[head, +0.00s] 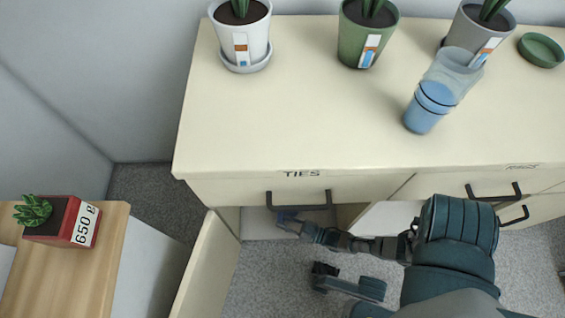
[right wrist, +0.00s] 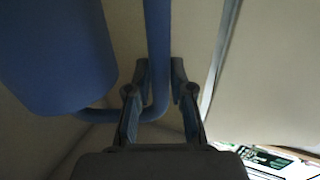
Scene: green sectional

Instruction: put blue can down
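A blue can (right wrist: 62,50) with a tubular blue handle (right wrist: 157,60) fills the left of the right wrist view. My right gripper (right wrist: 160,82) has its fingers on both sides of the handle and appears closed on it. In the head view my right gripper (head: 287,219) reaches in below the TIES drawer, by the open cabinet front. The can is not visible in the head view, hidden by the cabinet top or drawer. My left gripper is not in view.
The cabinet top (head: 290,120) holds potted plants and a blue bottle (head: 422,115) with a clear upper part. A black drawer handle (head: 299,206) juts out beside my gripper. An open door (head: 210,272) stands to the left. A wooden table (head: 75,275) holds a red box planter (head: 62,222).

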